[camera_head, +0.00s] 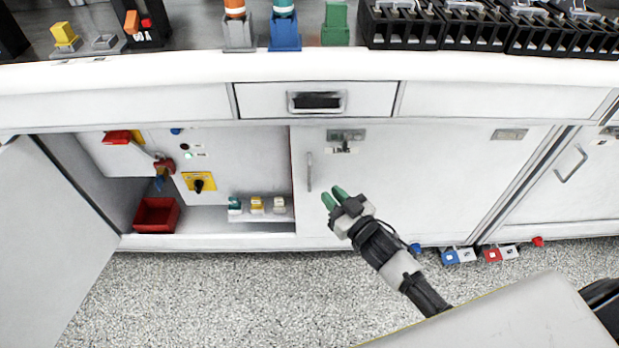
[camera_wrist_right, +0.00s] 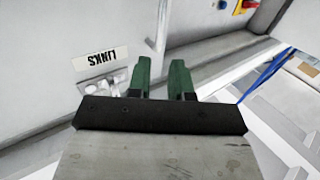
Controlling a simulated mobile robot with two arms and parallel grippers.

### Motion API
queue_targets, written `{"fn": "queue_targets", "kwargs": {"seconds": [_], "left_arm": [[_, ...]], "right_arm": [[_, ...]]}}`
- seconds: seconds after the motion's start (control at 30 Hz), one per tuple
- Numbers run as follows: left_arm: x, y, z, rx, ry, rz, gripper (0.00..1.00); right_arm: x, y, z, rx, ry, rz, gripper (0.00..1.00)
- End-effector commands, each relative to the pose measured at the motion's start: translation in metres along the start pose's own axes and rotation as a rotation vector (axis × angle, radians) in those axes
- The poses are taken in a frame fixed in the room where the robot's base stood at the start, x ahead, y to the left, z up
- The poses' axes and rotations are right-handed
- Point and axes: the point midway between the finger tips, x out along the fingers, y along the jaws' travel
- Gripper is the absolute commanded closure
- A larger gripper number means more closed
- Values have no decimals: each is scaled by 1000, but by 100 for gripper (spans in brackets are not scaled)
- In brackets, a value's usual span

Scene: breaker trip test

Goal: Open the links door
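The links door is the shut white door (camera_head: 440,190) in the middle of the head view, right of the open compartment. Its upright bar handle (camera_head: 309,172) is near its left edge, and a small metal latch (camera_head: 343,148) sits to the upper right. In the right wrist view a label reading LINKS (camera_wrist_right: 101,59) appears upside down, next to a metal fitting (camera_wrist_right: 116,82). My right gripper (camera_head: 335,197) has green fingers, parted and empty, below and right of the handle. Its fingers also show in the wrist view (camera_wrist_right: 160,80), with a pale strip beyond them. My left gripper is out of view.
A white door (camera_head: 45,240) stands open at left, showing a red bin (camera_head: 157,215) and a yellow-plated switch (camera_head: 199,183). A drawer (camera_head: 317,101) sits above the links door. Blue and red padlock-like items (camera_head: 475,255) lie on the floor at right. The floor in front is otherwise clear.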

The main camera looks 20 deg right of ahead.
Motion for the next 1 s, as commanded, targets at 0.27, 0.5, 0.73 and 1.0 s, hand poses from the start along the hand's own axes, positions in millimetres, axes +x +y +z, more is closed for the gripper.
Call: {"fn": "queue_targets", "kwargs": {"seconds": [0.27,0.5,0.73,1.0], "left_arm": [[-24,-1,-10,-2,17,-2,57],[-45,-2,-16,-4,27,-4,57],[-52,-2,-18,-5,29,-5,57],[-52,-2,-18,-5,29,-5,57]], "right_arm": [[53,0,1,-1,1,1,80],[87,0,1,-1,-2,1,80],[96,0,1,0,-4,2,80],[96,0,1,0,-4,2,92]]}}
